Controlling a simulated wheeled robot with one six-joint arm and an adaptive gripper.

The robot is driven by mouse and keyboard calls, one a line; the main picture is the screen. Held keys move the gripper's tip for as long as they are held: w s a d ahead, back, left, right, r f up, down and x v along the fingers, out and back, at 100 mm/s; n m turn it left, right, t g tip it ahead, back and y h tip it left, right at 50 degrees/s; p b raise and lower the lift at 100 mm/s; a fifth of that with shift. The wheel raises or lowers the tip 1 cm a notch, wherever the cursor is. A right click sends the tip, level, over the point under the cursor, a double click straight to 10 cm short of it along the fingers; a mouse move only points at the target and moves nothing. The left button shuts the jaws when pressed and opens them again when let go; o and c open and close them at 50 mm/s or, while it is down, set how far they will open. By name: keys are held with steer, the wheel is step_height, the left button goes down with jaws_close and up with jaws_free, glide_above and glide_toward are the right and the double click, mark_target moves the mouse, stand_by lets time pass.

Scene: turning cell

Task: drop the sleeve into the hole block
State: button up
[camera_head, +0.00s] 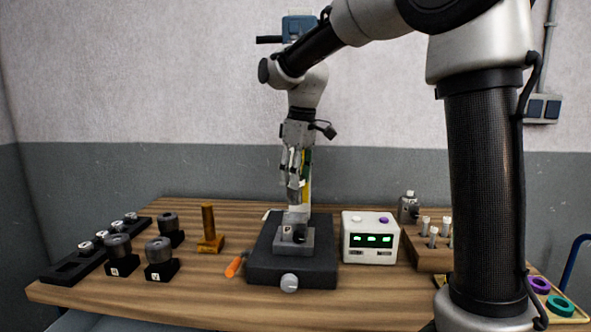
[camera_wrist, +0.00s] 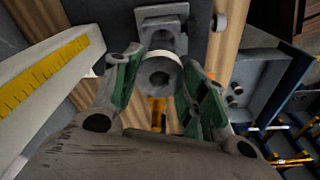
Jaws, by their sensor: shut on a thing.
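My gripper (camera_head: 294,192) points down over the middle of the bench. In the wrist view its green-padded fingers (camera_wrist: 160,82) are closed on the sleeve, a pale grey round piece with a small dark centre (camera_wrist: 160,76). In the head view the sleeve (camera_head: 297,214) shows just below the fingertips, partly hidden by them. The grey hole block (camera_head: 293,244) is directly below, on a black base, with a small marked label on it. In the wrist view the block (camera_wrist: 163,40) shows just beyond the sleeve. I cannot tell whether sleeve and block touch.
The black base (camera_head: 265,268) has a round knob in front. An orange-handled tool (camera_head: 235,266) and a brass post (camera_head: 208,232) stand left, with several black holders (camera_head: 160,271) beyond. A white box with green displays (camera_head: 370,240) is close on the right, then a wooden rack (camera_head: 428,256).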

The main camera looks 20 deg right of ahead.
mark_target(295, 196)
steer(key=shift+f, duration=3)
steer(key=shift+f, duration=1.25)
steer(key=o, duration=1.4)
steer(key=shift+r, duration=0.1)
steer(key=r, duration=0.7)
steer(key=shift+s+d+r, duration=0.15)
steer(key=shift+s+d, duration=0.2)
steer(key=shift+s, duration=0.05)
